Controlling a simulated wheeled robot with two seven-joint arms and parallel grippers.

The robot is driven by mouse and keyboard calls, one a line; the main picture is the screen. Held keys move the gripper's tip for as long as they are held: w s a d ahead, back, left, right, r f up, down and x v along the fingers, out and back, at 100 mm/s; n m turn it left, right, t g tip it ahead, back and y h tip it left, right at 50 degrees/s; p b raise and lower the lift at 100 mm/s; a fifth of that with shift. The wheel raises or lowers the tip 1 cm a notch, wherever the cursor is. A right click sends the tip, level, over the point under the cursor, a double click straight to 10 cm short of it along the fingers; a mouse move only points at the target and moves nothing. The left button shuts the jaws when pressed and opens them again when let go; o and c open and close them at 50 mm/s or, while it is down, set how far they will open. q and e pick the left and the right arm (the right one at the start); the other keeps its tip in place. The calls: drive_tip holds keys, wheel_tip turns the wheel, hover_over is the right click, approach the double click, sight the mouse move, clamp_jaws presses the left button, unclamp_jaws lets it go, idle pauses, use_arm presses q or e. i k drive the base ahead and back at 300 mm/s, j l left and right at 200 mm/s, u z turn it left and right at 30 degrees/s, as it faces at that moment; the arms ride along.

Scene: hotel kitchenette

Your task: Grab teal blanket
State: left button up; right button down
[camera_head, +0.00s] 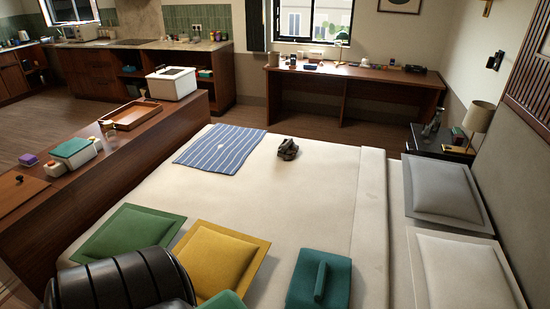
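A teal folded cloth bundle (338,285), which looks like the teal blanket, lies on the near part of the bed, right of the yellow cushion. A raised teal strip runs across its left part. Its near edge is close to the bottom of the picture. Neither of my grippers can be made out in the head view, and nothing is seen touching the bundle.
The cream bed (300,195) holds a blue striped cloth (215,150), a small dark object (288,149), a green cushion (130,232) and a yellow cushion (218,255). Grey pillows (440,188) lie right. A black ribbed thing (120,285) fills the lower left.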

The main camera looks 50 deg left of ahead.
sight(321, 280)
drive_tip(key=u, duration=1.15)
drive_tip(key=j+z, duration=0.25)
drive_tip(key=z, duration=0.2)
drive_tip(key=j+z, duration=0.25)
drive_tip(key=z, duration=0.15)
drive_tip(key=j+z, duration=0.25)
drive_tip(key=z, duration=0.2)
drive_tip(key=k, duration=0.05)
